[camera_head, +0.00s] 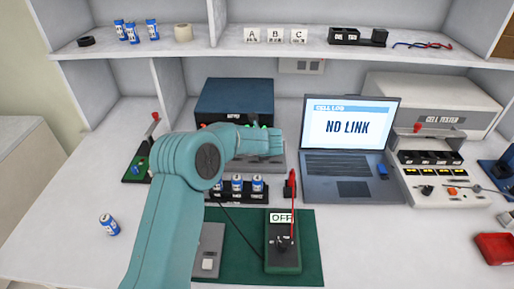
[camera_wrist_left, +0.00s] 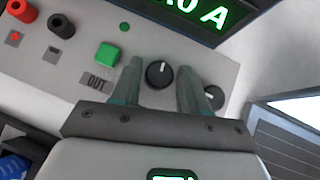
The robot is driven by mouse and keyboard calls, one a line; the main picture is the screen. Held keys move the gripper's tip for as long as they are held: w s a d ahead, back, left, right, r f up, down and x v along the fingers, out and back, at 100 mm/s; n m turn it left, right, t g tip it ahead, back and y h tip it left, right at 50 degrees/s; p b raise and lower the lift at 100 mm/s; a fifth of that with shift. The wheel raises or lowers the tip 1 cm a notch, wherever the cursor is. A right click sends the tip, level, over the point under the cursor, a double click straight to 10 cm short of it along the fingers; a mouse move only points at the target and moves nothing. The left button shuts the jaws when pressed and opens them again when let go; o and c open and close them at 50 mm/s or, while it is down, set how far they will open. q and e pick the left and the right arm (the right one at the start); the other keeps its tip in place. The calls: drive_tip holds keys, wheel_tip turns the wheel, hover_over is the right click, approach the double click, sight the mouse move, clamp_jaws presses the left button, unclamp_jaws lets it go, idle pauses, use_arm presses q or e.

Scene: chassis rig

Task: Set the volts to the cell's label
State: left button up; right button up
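In the left wrist view my left gripper (camera_wrist_left: 160,68) is open, its two fingers on either side of a black knob (camera_wrist_left: 158,74) with a white pointer line. I cannot tell whether they touch it. A second black knob (camera_wrist_left: 209,97) is partly behind the right finger. The panel has a green button (camera_wrist_left: 108,55) above an OUT label and a cut-off green display (camera_wrist_left: 190,15) ending in "0 A". In the head view my left arm hides most of this panel. Blue-white cells stand in a black rack (camera_head: 237,196); their labels are unreadable. My right gripper is not in view.
A laptop (camera_head: 350,130) reads "NO LINK". A cell tester (camera_head: 440,120) stands right of it. A meter (camera_head: 284,245) marked OFF sits on a green mat (camera_head: 308,262). A loose cell (camera_head: 108,224) lies on the left bench, with free room around it.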

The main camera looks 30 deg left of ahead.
use_arm(q)
drive_tip(key=c, duration=0.6)
drive_tip(key=shift+s+a+m+t+h, duration=0.1)
drive_tip(key=shift+m+t+h, duration=0.25)
drive_tip(key=shift+m, duration=0.35)
drive_tip(key=shift+a+r+m+t+h, duration=0.1)
drive_tip(key=shift+m+t+h, duration=0.3)
drive_tip(key=shift+m, duration=0.3)
drive_tip(key=shift+a+r+m+t+h+p, duration=0.15)
drive_tip(key=shift+m+t+h+p, duration=0.2)
drive_tip(key=shift+m+h+p, duration=1.3)
drive_tip(key=shift+m+p, duration=0.45)
drive_tip(key=shift+m, duration=0.1)
drive_tip(key=shift+m+t+h+p, duration=0.3)
drive_tip(key=shift+m+h+p, duration=0.1)
